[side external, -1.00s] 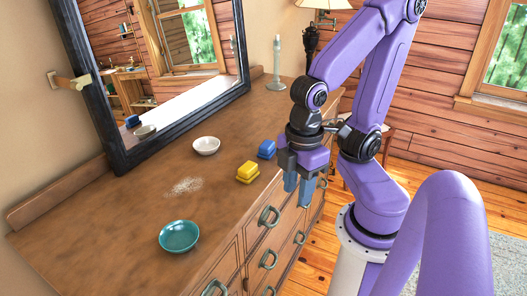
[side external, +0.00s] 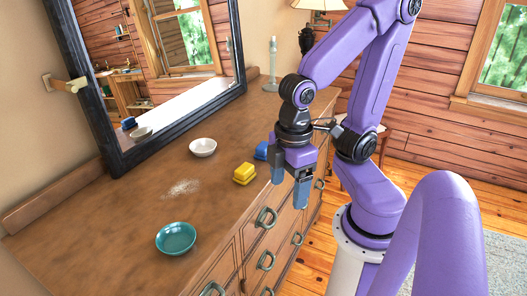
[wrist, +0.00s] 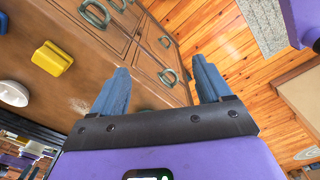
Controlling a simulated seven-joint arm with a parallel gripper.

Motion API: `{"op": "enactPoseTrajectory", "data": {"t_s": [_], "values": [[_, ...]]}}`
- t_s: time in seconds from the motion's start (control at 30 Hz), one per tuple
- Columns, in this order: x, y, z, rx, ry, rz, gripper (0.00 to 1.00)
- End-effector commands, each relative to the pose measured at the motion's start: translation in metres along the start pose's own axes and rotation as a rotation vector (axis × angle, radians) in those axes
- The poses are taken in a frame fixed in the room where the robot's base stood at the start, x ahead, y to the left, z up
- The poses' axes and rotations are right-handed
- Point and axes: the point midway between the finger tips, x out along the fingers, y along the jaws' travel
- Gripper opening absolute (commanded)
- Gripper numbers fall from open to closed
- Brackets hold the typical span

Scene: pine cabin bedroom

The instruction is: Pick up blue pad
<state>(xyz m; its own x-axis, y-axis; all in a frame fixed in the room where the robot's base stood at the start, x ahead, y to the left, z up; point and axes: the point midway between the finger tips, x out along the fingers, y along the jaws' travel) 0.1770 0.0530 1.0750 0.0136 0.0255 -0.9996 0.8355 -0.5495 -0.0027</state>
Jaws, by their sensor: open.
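The blue pad (side external: 261,151) lies on the dresser top near its front edge, just behind the yellow pad (side external: 244,173). Its right side is partly hidden by my gripper (side external: 290,187) in the side view. My gripper is open and empty, pointing down beside the dresser's front edge, to the right of the pads. In the wrist view, the two blue-grey fingers (wrist: 160,75) stand wide apart with drawer fronts and floor between them. The yellow pad also shows there at the left (wrist: 51,57).
A white bowl (side external: 203,147), a teal bowl (side external: 176,238) and a pale speckled patch (side external: 181,188) are on the dresser top (side external: 110,225). A candlestick (side external: 272,75) stands at the far end. A dark-framed mirror (side external: 104,140) rises behind. Drawer handles (side external: 266,218) stick out in front.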

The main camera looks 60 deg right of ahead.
Motion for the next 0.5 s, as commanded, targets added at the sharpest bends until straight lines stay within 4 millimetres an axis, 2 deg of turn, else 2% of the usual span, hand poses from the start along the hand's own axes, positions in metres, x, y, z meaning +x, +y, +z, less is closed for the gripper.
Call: {"op": "enactPoseTrajectory", "data": {"t_s": [0.23,0.5], "values": [[-0.012,0.053,-0.022,0.433,-0.002,0.008,0.78],[-0.026,0.121,-0.026,0.939,-0.006,0.016,0.78]]}}
